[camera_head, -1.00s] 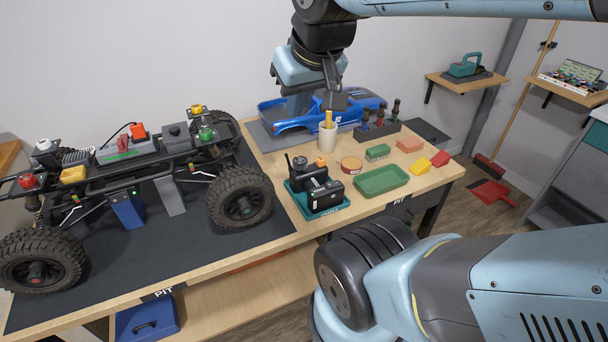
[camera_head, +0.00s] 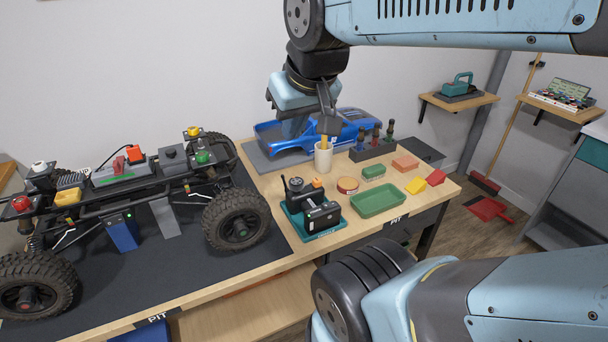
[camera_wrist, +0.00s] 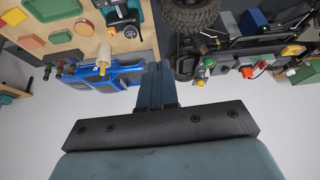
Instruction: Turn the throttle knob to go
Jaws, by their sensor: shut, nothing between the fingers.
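The handheld transmitter (camera_head: 310,205) is black with a dark wheel and an orange knob (camera_head: 317,183), and sits in a teal tray (camera_head: 325,231). It also shows in the wrist view (camera_wrist: 125,14). I cannot tell which control is the throttle knob, and its markings are too small to read. The crawler chassis (camera_head: 150,190) carries red, yellow, white and green caps and a red lever. My gripper (camera_head: 294,127) is above the blue body shell, behind the transmitter and apart from it. In the wrist view its fingers (camera_wrist: 154,82) are together and empty.
A cream cup (camera_head: 323,160) with a yellow-tipped item stands behind the transmitter. The blue body shell (camera_head: 355,133) lies beyond. A green tray (camera_head: 377,200) is right of the transmitter, with several small coloured blocks behind it. The dark mat (camera_head: 200,275) has free room.

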